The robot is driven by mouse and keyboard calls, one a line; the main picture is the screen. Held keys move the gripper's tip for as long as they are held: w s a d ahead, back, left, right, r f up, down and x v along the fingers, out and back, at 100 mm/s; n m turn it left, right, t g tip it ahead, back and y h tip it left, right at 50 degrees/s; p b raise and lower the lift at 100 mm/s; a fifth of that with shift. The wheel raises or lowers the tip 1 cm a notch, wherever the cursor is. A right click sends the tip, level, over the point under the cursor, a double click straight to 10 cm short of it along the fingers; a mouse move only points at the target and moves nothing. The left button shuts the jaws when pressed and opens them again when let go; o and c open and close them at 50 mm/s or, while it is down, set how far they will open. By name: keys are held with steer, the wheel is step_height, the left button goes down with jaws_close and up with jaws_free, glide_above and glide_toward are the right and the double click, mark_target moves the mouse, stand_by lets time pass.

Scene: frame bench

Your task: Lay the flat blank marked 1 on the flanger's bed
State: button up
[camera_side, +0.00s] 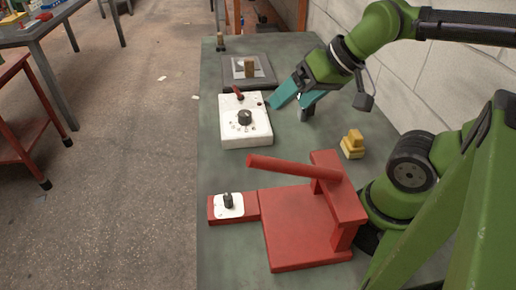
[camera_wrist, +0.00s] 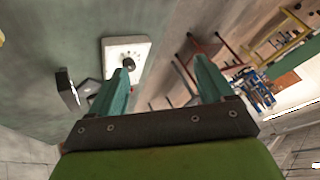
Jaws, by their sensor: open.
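My gripper (camera_side: 288,106) is open, its two teal fingers apart and empty, above the bench just right of the white dial box. In the wrist view my gripper (camera_wrist: 162,62) also shows spread fingers with nothing between them. A thin light-grey sheet (camera_side: 238,69) with a wooden block handle (camera_side: 250,67) lies on a dark slab (camera_side: 230,84) at the far end; it may be the blank, but no number is readable. The red machine (camera_side: 290,225) with a long lever (camera_side: 290,167) seems to be the flanger; its low flat base looks bare.
The white dial box (camera_side: 245,130) stands between slab and red machine, and shows in the wrist view (camera_wrist: 140,50). A white plate with black knob (camera_side: 229,205) sits on the machine's left extension. Yellow blocks (camera_side: 352,148) lie right. A small peg (camera_side: 220,44) stands far left.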

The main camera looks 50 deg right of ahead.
stand_by(0.3)
steer(key=w+d+f+m+g+h, duration=0.35)
steer(key=w+d+m, duration=0.35)
steer(key=w+d, duration=0.55)
steer(key=w+d+f+m+g+h, duration=0.4)
steer(key=w+d+m, duration=0.3)
steer(key=w+d, duration=0.6)
steer(key=shift+y, duration=0.55)
steer(key=x, duration=1.2)
steer(key=shift+s+d+f, duration=0.15)
steer(key=shift+s+d, duration=0.2)
steer(key=shift+s, duration=0.05)
steer(key=shift+x, duration=2.65)
steer(key=shift+a+f, duration=0.1)
steer(key=shift+a, duration=0.1)
steer(key=shift+c, duration=0.3)
